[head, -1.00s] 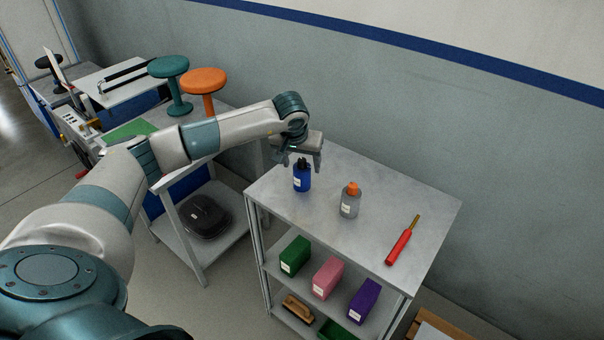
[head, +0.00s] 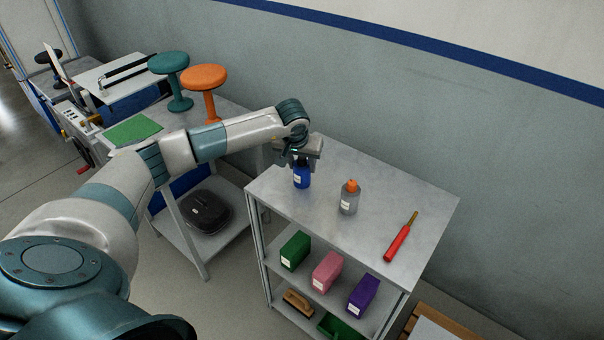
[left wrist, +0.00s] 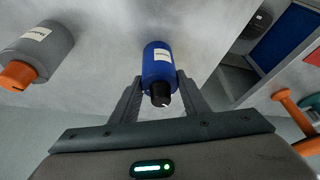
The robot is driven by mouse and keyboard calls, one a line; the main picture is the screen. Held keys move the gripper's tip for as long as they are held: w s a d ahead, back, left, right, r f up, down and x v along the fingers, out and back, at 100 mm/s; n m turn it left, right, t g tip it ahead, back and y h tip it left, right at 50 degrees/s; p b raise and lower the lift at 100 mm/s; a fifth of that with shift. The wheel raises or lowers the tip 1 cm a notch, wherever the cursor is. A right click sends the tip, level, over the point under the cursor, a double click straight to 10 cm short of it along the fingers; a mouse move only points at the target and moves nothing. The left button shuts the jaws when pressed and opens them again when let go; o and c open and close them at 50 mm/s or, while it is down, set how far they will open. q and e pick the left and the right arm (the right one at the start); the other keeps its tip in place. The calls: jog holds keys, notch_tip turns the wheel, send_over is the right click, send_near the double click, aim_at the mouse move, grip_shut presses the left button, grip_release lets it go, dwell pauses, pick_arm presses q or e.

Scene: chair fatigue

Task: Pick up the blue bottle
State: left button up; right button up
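The blue bottle (head: 302,178) with a black cap stands upright at the back left of the grey shelf top (head: 375,185). My left gripper (head: 302,162) is over it and hides the cap in the head view. In the left wrist view the blue bottle (left wrist: 157,62) is ahead, with its cap between the two fingers of my left gripper (left wrist: 159,80). The fingers are spread, with a small gap on each side, and the tips reach about the bottle's shoulder. My right gripper is not in view.
A grey bottle with an orange cap (head: 349,198) stands to the right of the blue one. A red-handled tool (head: 400,240) lies further right. Green (head: 295,250), pink (head: 327,272) and purple (head: 363,294) boxes sit on the shelf below. A wall is behind.

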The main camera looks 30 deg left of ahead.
pick_arm(q)
jog(key=shift+c, duration=1.2)
jog(key=shift+w+r, duration=0.1)
jog(key=shift+r, duration=0.1)
jog(key=shift+r+b, duration=0.55)
jog(key=shift+b, duration=0.1)
notch_tip(320, 180, up, 2)
jog(key=shift+r+b, duration=0.1)
jog(key=shift+b, duration=0.65)
jog(key=w+d+r+b, duration=0.5)
jog(key=d+r, duration=0.2)
jog(key=d, duration=0.3)
jog(key=shift+d+r, duration=0.2)
jog(key=shift+f, duration=0.1)
